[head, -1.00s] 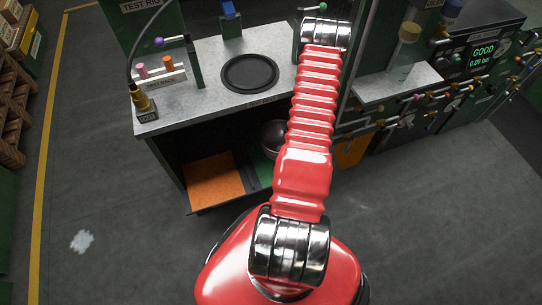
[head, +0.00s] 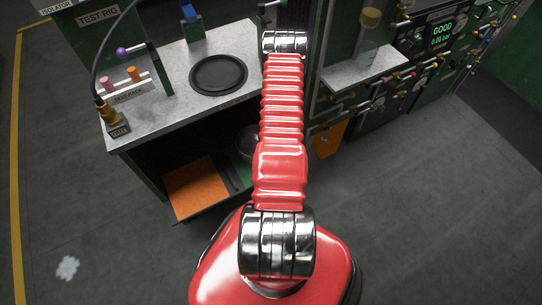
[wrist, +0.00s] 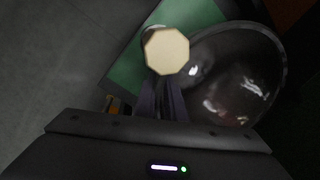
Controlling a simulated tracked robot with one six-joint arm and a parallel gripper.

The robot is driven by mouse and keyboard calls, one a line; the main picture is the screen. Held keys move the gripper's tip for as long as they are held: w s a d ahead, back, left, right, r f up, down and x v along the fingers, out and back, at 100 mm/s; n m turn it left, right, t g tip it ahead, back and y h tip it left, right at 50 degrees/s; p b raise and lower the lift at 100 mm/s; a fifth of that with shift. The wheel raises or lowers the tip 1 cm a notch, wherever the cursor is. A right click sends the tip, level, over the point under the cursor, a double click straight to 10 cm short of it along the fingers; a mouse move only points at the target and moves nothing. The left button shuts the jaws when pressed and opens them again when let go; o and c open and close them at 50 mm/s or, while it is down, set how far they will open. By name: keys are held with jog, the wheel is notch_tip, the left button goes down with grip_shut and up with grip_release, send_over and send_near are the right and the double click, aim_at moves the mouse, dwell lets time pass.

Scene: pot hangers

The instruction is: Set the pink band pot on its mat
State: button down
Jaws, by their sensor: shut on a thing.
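A dark, glossy round pot (wrist: 240,75) fills the right of the wrist view, with a handle ending in a pale octagonal cap (wrist: 166,52). My gripper (wrist: 163,88) is shut on that handle. No pink band shows on the visible part of the pot. A green mat (wrist: 120,75) lies below and beside the pot; I cannot tell whether they touch. In the head view the pot (head: 247,138) is a grey curve under the bench, partly behind my arm. The green mat (head: 240,166) shows below it, and my gripper is hidden there.
An orange mat (head: 195,187) lies left of the green one on the low shelf. The bench top (head: 150,108) hangs over them and carries a black round plate (head: 218,75) and a peg rack (head: 133,93). A pipe panel (head: 400,85) stands right. Floor in front is clear.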

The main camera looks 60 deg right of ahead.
dwell(0.3)
jog(key=shift+d+f, duration=0.1)
jog(key=shift+f, duration=2)
jog(key=c, duration=1.8)
grip_release()
jog(key=shift+f, duration=0.1)
jog(key=r, duration=0.4)
jog(key=s+r, duration=0.1)
jog(key=r, duration=0.7)
jog(key=shift+s, duration=0.4)
